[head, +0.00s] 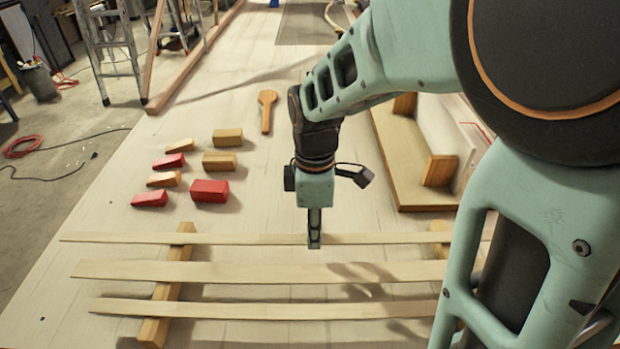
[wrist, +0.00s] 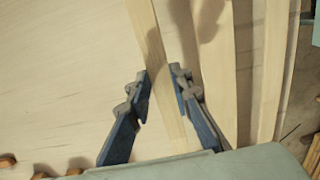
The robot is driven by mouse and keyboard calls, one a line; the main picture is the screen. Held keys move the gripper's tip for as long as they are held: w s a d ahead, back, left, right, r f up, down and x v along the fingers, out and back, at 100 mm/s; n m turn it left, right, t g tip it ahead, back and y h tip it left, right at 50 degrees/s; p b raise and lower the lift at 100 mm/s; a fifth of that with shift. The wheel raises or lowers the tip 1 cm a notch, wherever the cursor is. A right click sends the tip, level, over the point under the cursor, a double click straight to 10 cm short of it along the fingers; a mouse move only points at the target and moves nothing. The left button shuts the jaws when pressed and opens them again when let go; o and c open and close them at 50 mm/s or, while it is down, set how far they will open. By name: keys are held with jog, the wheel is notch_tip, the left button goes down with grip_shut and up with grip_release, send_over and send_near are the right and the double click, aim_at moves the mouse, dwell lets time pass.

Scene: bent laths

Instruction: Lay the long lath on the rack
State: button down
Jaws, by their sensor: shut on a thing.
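The rack shows as two wooden bars, a left bar (head: 157,325) and a right bar (head: 439,227). Three pale laths lie across it: a far lath (head: 240,239), a middle lath (head: 240,271) and a near lath (head: 240,311). My gripper (head: 314,243) points down and is shut on the far lath near its middle. In the wrist view the held lath (wrist: 148,35) passes between my blue fingertips (wrist: 160,76). I cannot tell whether this lath touches the bars. My arm hides the right ends of the laths, so their lengths cannot be fully compared.
Several red and tan blocks (head: 209,191) and a wooden paddle (head: 267,110) lie on the table beyond the rack. A wooden stand (head: 415,180) is behind right, close to my arm. A stepladder (head: 108,45) stands past the table's left edge. The table left of the paddle is partly clear.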

jog(key=shift+f, duration=0.3)
jog(key=c, duration=1.5)
grip_release()
jog(key=shift+r+p, duration=2.35)
jog(key=shift+r, duration=0.7)
notch_tip(320, 180, up, 7)
jog(key=p, duration=0.5)
jog(key=shift+p, duration=0.35)
